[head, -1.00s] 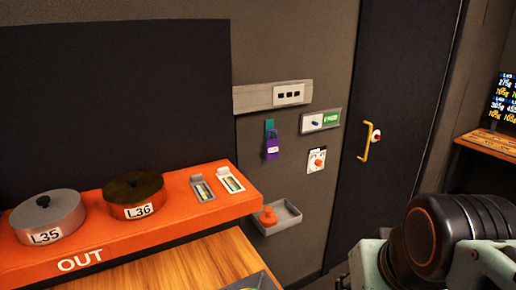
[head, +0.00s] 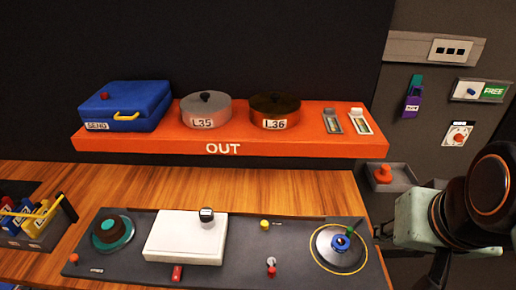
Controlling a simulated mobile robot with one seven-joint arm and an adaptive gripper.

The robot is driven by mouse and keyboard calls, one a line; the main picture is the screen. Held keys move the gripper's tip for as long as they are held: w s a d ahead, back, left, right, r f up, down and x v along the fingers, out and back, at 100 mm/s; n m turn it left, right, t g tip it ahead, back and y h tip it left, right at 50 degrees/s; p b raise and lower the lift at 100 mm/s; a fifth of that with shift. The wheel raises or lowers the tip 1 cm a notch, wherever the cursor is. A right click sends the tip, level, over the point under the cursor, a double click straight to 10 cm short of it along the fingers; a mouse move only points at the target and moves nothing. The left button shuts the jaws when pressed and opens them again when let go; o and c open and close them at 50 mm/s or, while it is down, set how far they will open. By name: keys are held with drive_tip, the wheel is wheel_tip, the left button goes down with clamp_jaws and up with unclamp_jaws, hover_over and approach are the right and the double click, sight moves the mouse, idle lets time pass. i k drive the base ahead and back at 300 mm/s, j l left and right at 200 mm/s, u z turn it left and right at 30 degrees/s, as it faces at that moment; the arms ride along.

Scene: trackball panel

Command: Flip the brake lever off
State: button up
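The dark control panel (head: 130,225) lies on the wooden desk at the bottom of the head view. Its small labels are too blurred to read, so I cannot tell which control is the brake lever. A small red-tipped lever (head: 271,268) stands near the front middle. A red handle (head: 177,272) sits at the front edge of the white block (head: 185,240), and a grey-capped knob (head: 206,215) is at its back. A round dial with a yellow ring and a blue knob (head: 341,242) is at the right.
An orange shelf (head: 225,149) behind the panel holds a blue box (head: 125,105) and two round canisters. A bin of yellow and blue items (head: 35,222) is at the left. A grey wall tray (head: 402,178) sits close to my arm.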

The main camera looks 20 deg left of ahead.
sight(74, 257)
drive_tip(key=u, duration=1.45)
drive_tip(key=j+u, duration=0.15)
drive_tip(key=j, duration=2.3)
